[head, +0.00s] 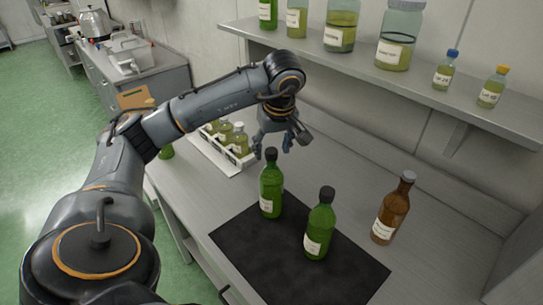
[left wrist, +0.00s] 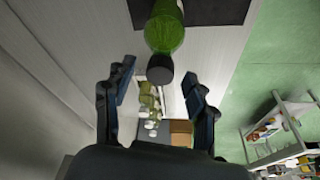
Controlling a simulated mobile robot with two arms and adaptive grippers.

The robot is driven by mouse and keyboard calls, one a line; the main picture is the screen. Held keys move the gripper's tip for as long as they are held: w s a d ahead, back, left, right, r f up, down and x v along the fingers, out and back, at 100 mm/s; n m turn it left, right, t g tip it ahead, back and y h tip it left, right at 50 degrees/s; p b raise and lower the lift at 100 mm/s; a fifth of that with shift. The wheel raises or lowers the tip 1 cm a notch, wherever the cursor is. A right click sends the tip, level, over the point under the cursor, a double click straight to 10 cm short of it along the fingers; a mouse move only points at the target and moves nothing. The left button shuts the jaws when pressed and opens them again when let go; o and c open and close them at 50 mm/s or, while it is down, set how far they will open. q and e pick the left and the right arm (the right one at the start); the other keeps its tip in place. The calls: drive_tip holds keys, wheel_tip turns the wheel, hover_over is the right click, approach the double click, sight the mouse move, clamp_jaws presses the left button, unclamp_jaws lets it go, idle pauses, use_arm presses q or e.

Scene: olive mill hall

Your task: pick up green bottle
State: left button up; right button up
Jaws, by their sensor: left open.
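Two green bottles with black caps and white labels stand upright in the head view. The left green bottle (head: 271,187) is at the back corner of a black mat (head: 262,262). The other green bottle (head: 319,228) stands on the mat to its right and nearer. My left gripper (head: 281,146) is open and empty, just above and behind the left bottle's cap. In the left wrist view, a green bottle (left wrist: 165,35) extends from the top edge, its black cap between the open fingers of my left gripper (left wrist: 158,72) in the picture. I see no contact. My right gripper is out of view.
A brown bottle (head: 391,210) stands right of the mat. A white rack (head: 222,152) of small bottles sits behind left on the counter. A wall shelf (head: 420,82) with jars and bottles hangs above. The mat's near part is clear.

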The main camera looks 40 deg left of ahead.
use_arm(q)
drive_tip(key=shift+x, duration=1.25)
clamp_jaws()
drive_tip(key=shift+r, duration=0.1)
drive_tip(key=shift+w+a+r, duration=0.1)
